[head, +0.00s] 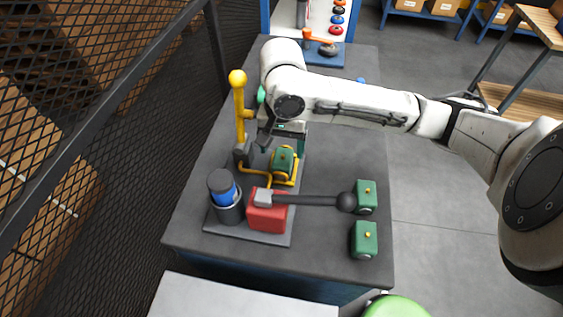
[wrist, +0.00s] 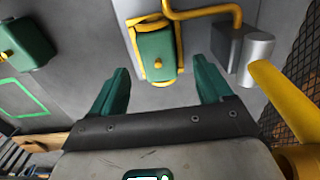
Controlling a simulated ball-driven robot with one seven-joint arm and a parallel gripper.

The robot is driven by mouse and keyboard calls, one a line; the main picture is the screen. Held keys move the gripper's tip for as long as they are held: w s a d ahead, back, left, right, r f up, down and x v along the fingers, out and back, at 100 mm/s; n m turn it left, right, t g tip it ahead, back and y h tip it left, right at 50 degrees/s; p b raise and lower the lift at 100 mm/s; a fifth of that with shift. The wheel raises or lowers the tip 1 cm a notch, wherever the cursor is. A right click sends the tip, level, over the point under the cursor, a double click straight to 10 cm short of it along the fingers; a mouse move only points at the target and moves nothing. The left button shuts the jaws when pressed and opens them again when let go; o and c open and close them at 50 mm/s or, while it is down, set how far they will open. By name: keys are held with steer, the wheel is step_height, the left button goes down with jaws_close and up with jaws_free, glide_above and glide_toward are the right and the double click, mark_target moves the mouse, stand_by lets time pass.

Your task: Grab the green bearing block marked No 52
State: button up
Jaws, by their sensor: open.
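A green block (head: 283,162) with a yellow knob sits in a yellow cradle on the dark bench; it also shows in the wrist view (wrist: 157,52). My gripper (head: 283,141) is just behind it in the head view. In the wrist view its two green fingers are spread and empty, and the block lies ahead, between the lines of the fingertips. Two more green blocks (head: 366,196) (head: 364,240) stand at the bench's right edge. One green block (wrist: 25,45) shows at the left of the wrist view. No number is readable on any block.
A yellow post (head: 239,105) with a bent yellow pipe rises left of the cradle. Mesh fencing (head: 75,90) borders the left.

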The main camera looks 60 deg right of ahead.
mark_target(282, 155)
steer(key=shift+s+f, duration=0.1)
steer(key=shift+f, duration=2.45)
jaws_close()
